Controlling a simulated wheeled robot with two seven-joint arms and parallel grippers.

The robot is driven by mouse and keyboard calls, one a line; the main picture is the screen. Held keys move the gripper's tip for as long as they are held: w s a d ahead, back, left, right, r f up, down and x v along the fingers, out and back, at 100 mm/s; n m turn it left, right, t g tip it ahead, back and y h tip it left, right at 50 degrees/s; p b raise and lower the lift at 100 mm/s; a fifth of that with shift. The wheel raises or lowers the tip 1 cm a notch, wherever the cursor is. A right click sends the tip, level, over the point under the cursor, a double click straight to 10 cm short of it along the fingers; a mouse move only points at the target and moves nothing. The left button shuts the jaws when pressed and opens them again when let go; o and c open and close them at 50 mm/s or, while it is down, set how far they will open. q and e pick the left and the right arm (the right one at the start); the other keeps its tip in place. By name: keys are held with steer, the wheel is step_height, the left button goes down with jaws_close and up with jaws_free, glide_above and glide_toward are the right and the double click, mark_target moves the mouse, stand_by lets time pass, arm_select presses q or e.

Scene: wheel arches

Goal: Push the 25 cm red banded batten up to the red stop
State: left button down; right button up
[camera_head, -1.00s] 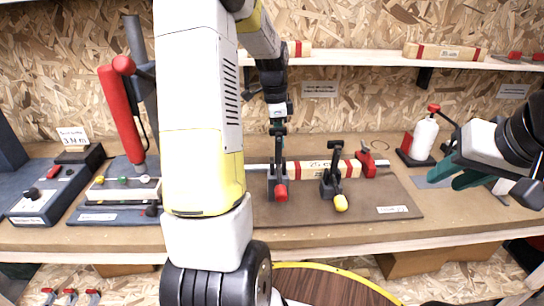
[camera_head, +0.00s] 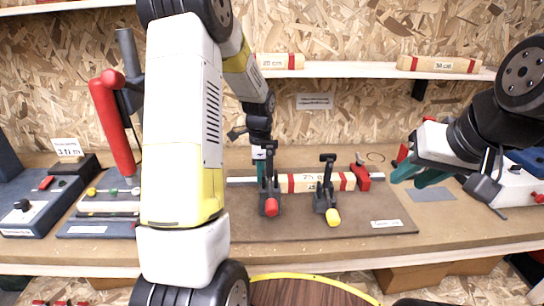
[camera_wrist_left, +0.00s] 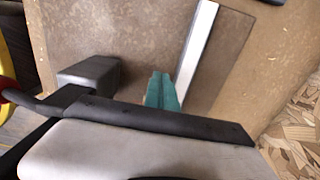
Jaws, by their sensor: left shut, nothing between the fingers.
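The red banded batten (camera_head: 301,184) marked 25 cm lies along a metal rail on a brown board (camera_head: 290,225). The red stop (camera_head: 361,178) stands at its right end; the banded end looks close against it, but I cannot tell if they touch. My left gripper (camera_head: 262,168) is shut and empty, pointing down near the batten's left end, partly hidden behind a clamp. Its teal fingers (camera_wrist_left: 162,92) show in the left wrist view beside the rail (camera_wrist_left: 198,40); the batten is not visible there. My right gripper (camera_head: 416,176) hangs at the right, fingers apart and empty.
A red-tipped clamp (camera_head: 270,205) and a yellow-tipped clamp (camera_head: 332,215) stand in front of the batten. Other battens (camera_head: 438,64) lie on the shelf above. A grey-blue device (camera_head: 35,205) stands at left. The board's front is clear.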

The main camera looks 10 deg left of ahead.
mark_target(280, 179)
arm_select(q)
step_height(280, 179, down, 2)
steer(key=shift+f, duration=0.1)
steer(key=d, duration=0.2)
steer(key=shift+w+d+r, duration=0.2)
steer(key=shift+w+d, duration=0.15)
steer(key=shift+w, duration=0.05)
steer(key=shift+w+d, duration=0.2)
steer(key=shift+d, duration=0.35)
steer(key=shift+d, duration=0.15)
steer(key=shift+w+d, duration=0.15)
steer(key=shift+d, duration=0.35)
steer(key=shift+w+d, duration=0.15)
steer(key=shift+d, duration=0.35)
steer(key=shift+a, duration=0.1)
